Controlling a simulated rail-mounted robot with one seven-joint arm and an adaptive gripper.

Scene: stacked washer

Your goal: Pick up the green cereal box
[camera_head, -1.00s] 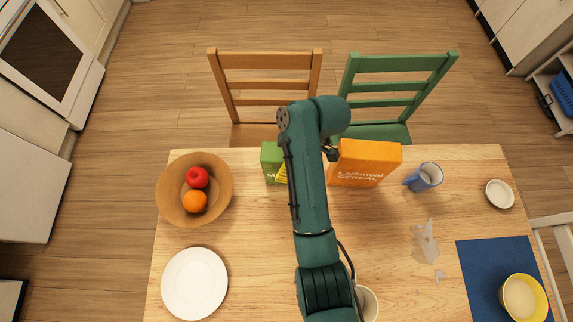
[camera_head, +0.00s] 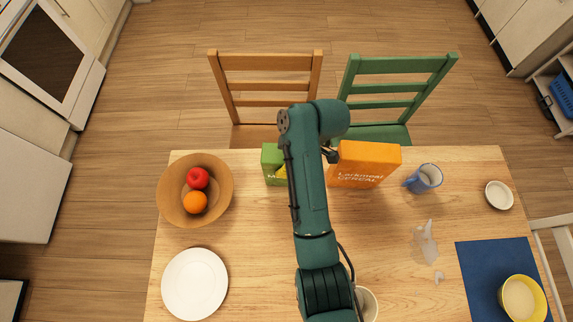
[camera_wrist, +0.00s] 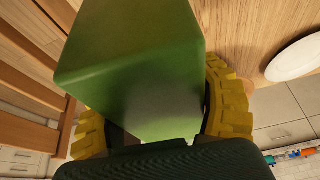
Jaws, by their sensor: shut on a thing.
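The green cereal box (camera_head: 271,160) stands at the table's far edge, partly hidden behind my arm in the head view. In the wrist view the green box (camera_wrist: 140,75) fills the middle. My gripper (camera_wrist: 165,112) has its yellow ribbed fingers on two opposite sides of the box and is shut on it. In the head view a bit of a yellow finger (camera_head: 281,172) shows beside the box; the rest of the gripper is hidden by the arm. I cannot tell whether the box is clear of the table.
An orange cereal box (camera_head: 366,163) stands just right of my arm. A wooden bowl (camera_head: 170,205) with an apple and an orange, and a white plate (camera_head: 194,284), are on the left. Two chairs stand beyond the far edge.

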